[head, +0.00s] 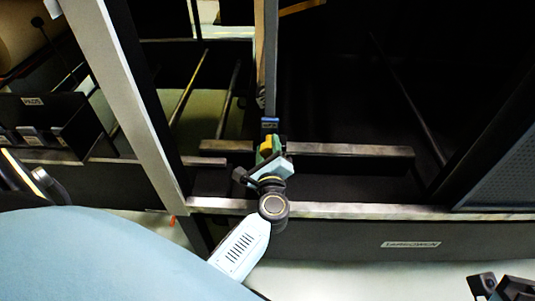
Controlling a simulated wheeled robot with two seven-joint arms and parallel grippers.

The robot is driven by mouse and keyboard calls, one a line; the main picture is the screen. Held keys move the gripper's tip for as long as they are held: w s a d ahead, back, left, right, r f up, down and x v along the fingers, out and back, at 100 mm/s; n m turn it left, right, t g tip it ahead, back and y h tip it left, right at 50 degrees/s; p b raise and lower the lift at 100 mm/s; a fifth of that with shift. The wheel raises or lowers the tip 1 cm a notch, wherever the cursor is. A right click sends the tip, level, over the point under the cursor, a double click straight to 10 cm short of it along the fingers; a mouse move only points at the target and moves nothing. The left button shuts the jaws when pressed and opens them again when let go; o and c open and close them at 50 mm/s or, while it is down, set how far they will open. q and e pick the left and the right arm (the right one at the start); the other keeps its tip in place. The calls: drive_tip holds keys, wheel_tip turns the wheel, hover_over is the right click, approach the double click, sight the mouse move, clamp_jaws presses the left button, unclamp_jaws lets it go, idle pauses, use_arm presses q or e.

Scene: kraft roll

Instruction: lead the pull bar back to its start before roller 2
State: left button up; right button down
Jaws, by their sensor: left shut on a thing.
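The pull bar (350,151) is a grey metal bar lying crosswise inside the dark frame, in the middle of the head view. My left gripper (268,150) is shut on it near its left part, at a small blue and yellow piece. The gripper hides the bar there. My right gripper (503,289) shows as dark parts at the bottom right corner, cut off by the picture's edge and apart from the bar. I cannot tell which roller is roller 2.
A pale frame post (125,90) slants down at the left, and a front rail (350,211) runs below the bar. An upright strip (271,60) rises behind my gripper. A dark bin labelled PADS (35,101) and a brown roll (25,35) are at the left. A perforated panel (505,165) stands at the right.

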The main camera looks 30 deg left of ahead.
use_arm(q)
drive_tip(key=shift+a+f, duration=0.1)
drive_tip(key=shift+s+a+r+p, duration=0.2)
drive_tip(key=shift+a+r+p, duration=0.05)
drive_tip(key=shift+a+p, duration=0.1)
drive_tip(key=s+a+r+p, duration=0.2)
drive_tip(key=s+a, duration=0.1)
drive_tip(key=a, duration=0.2)
drive_tip(key=shift+r+p, duration=0.3)
drive_tip(key=shift+r, duration=0.1)
